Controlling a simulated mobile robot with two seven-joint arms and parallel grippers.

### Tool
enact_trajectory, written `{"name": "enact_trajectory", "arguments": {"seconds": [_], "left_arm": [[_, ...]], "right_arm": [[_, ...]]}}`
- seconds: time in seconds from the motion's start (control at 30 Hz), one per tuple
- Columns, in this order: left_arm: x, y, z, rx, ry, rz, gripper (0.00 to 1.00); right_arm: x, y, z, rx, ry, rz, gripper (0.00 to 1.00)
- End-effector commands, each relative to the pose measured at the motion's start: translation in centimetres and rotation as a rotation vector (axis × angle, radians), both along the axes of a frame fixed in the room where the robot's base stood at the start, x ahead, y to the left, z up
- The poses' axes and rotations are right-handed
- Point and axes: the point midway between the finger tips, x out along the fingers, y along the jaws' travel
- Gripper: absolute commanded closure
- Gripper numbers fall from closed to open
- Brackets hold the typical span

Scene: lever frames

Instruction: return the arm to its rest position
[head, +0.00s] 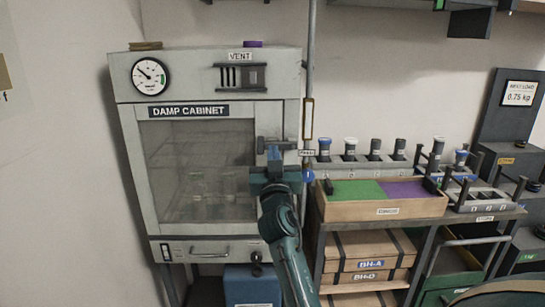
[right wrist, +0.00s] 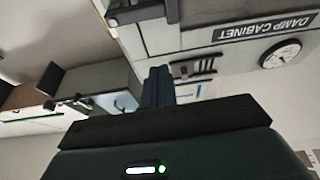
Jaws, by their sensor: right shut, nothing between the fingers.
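My right arm (head: 284,240) reaches up from the bottom middle of the head view. Its right gripper (head: 274,154) is shut and empty, in front of the right edge of the damp cabinet (head: 133,190). A dark lever-like handle (head: 290,144) shows just behind the fingertips; I cannot tell whether they touch it. The cabinet's glass door (head: 190,150) looks closed. In the right wrist view the shut fingers (right wrist: 158,86) point up the picture, with the upside-down cabinet label (right wrist: 262,27) beyond. My left gripper is not in view.
A thin vertical pole (head: 309,90) stands right of the cabinet. Right of it, a rack holds several capped tubes (head: 350,146) behind a wooden tray (head: 375,207) with green and purple sections. Labelled boxes (head: 370,247) sit below. A blue box (head: 250,288) stands under the cabinet.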

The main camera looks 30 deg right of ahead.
Motion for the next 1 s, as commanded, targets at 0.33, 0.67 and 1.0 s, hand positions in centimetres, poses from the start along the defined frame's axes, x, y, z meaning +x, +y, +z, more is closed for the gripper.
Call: {"name": "enact_trajectory", "arguments": {"seconds": [0.33,0.67,1.0], "left_arm": [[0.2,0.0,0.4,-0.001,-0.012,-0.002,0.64],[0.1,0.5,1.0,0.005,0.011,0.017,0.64],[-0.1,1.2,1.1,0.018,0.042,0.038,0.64]], "right_arm": [[0.0,0.0,-0.4,-0.001,0.007,0.006,1.00],[-5.3,7.0,-15.3,-0.013,0.359,0.240,1.00],[-21.5,17.8,-30.2,0.097,0.802,0.608,1.00]]}}
